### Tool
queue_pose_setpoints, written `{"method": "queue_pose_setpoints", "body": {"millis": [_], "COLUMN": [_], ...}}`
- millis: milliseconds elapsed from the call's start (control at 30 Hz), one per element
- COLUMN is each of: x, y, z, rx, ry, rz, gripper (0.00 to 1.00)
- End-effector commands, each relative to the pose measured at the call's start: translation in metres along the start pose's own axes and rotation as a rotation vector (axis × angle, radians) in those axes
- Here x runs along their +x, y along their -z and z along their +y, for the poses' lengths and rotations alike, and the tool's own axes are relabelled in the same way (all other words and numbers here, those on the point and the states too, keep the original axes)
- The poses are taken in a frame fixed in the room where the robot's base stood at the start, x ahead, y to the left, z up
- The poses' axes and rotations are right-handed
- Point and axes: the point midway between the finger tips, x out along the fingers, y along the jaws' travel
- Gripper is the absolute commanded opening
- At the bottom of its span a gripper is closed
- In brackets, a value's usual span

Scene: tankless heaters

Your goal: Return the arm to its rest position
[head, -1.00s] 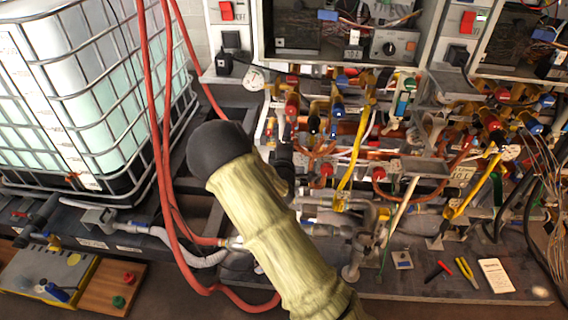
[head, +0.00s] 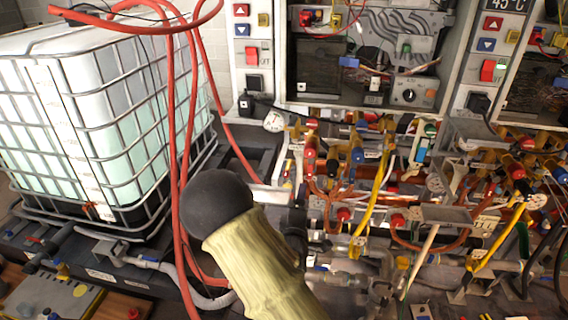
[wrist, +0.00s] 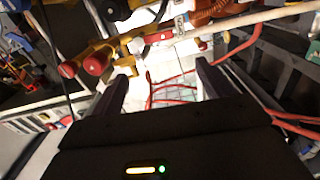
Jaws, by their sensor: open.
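My arm, in a pale yellow sleeve with a dark round joint, rises from the bottom middle of the head view. My gripper (wrist: 160,90) shows in the wrist view with its two dark fingers apart and nothing between them. In the head view the gripper cannot be made out. Beyond the fingers in the wrist view are a pale pipe (wrist: 235,27), red-handled valves (wrist: 97,63) and red hoses.
A caged white tank (head: 100,120) stands at left, with red hoses (head: 180,150) hanging beside it. Heater panels (head: 365,60) stand at the back. Valves and pipes (head: 400,200) crowd the middle and right. A yellow-edged box (head: 50,298) is at lower left.

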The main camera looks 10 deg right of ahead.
Motion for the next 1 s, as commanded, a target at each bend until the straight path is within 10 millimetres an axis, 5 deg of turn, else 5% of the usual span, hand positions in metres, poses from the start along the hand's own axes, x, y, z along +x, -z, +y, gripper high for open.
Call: {"method": "queue_pose_setpoints", "body": {"millis": [167,467,667,1000], "x": [0.0,-0.024,-0.067,-0.164], "y": [-0.007,-0.035,-0.041,-0.062], "z": [-0.002,-0.019,-0.014,0.028], "rx": [0.064,0.512,0.789,1.051], "ry": [0.058,0.462,0.735,1.082], "rz": [-0.02,-0.166,-0.291,-0.582], "gripper": [0.79,0.79,0.79,0.79]}}
